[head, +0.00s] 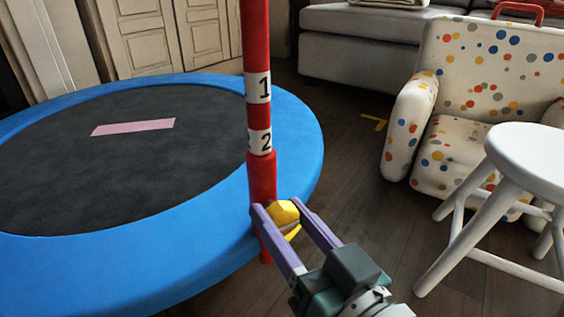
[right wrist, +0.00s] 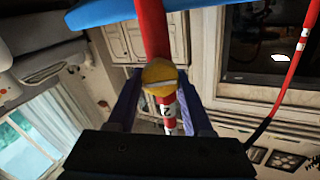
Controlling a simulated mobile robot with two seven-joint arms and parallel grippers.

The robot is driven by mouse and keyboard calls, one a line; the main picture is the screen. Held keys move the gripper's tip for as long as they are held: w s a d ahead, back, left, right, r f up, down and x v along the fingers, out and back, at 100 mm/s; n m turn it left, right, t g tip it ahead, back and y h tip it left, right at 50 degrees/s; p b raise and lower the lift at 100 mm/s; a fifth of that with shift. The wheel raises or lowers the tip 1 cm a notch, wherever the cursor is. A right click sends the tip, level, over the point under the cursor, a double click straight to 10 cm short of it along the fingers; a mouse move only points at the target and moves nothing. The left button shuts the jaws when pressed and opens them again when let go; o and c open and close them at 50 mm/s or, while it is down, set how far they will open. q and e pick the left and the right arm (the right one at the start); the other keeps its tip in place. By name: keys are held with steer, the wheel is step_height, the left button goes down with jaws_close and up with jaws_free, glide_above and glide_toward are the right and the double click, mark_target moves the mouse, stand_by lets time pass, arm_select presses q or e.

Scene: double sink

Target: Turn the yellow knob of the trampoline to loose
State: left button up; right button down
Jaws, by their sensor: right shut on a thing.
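The trampoline has a blue rim (head: 160,262) and a dark mat (head: 90,185), and fills the left of the head view. Its red pole (head: 257,40) stands upright at the rim, with white bands marked 1 and 2. The yellow knob (head: 284,213) sits low on the pole, below the bands. My right gripper (head: 281,206) is shut on the knob, one purple finger on each side. The right wrist view also shows the knob (right wrist: 164,76) between the fingers (right wrist: 160,92), against the red pole. My left gripper is not in view.
A white stool (head: 535,150) stands close on the right. Behind it is a spotted armchair (head: 490,60), with a grey sofa (head: 365,45) at the back. A pink strip (head: 133,127) lies on the mat. Wooden floor (head: 350,180) is clear between trampoline and armchair.

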steer(key=shift+n, duration=0.3)
steer(key=n+p, duration=0.1)
steer(key=n, duration=0.2)
steer(key=shift+a, duration=0.1)
steer(key=n, duration=0.5)
steer(key=shift+s+p, duration=0.1)
steer(key=shift+p, duration=0.3)
steer(key=n, duration=0.4)
steer(key=shift+a+f, duration=0.1)
steer(key=shift+f, duration=0.05)
steer(key=n, duration=0.4)
steer(key=shift+n, duration=0.3)
steer(key=shift+f+n, duration=0.1)
steer(key=shift+n, duration=0.3)
steer(key=shift+c, duration=1.5)
jaws_free()
steer(key=shift+s, duration=0.1)
